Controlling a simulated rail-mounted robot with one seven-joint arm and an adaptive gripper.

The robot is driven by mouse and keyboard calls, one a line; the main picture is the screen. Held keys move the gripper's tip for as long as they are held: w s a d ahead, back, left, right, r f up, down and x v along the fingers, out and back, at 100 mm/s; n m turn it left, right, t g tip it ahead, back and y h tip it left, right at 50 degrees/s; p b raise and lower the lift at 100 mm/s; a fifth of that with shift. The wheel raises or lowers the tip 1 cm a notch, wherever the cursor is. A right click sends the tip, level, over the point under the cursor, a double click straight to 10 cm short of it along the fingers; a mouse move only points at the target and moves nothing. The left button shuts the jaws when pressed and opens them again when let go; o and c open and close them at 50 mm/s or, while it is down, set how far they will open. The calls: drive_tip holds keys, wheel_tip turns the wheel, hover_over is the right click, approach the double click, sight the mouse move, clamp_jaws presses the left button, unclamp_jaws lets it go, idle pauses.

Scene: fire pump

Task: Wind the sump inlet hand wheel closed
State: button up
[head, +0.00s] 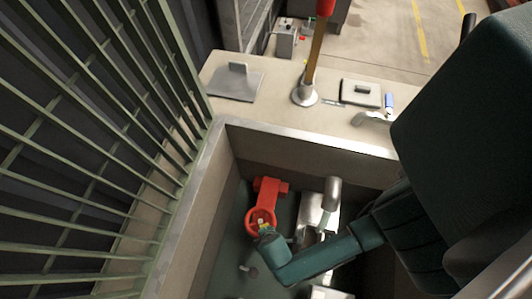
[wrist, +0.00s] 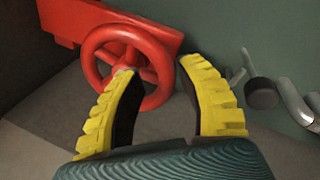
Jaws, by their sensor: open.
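The red hand wheel (head: 261,221) sits on a red valve body (head: 268,188) down inside the sump. In the wrist view the wheel (wrist: 128,64) shows its rim and spokes in front of the red body (wrist: 82,22). My gripper (wrist: 158,70) has two yellow, ridged fingers with dark inner pads, spread apart. The left fingertip overlaps the lower part of the wheel in the picture, and the right fingertip is just right of the rim. Whether either touches the wheel I cannot tell. In the head view my gripper (head: 263,230) is at the wheel's lower edge, partly hiding it.
The sump's pale rim (head: 300,135) surrounds the pit. A green railing (head: 90,130) stands on the left. Grey pipes (head: 318,208) are right of the valve, and a dark knob (wrist: 262,93) is right of my fingers. A flat plate (head: 236,85) lies on the ledge.

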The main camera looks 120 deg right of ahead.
drive_tip(key=x, duration=0.2)
drive_tip(key=shift+f+b, duration=0.3)
drive_tip(key=shift+b, duration=0.05)
clamp_jaws()
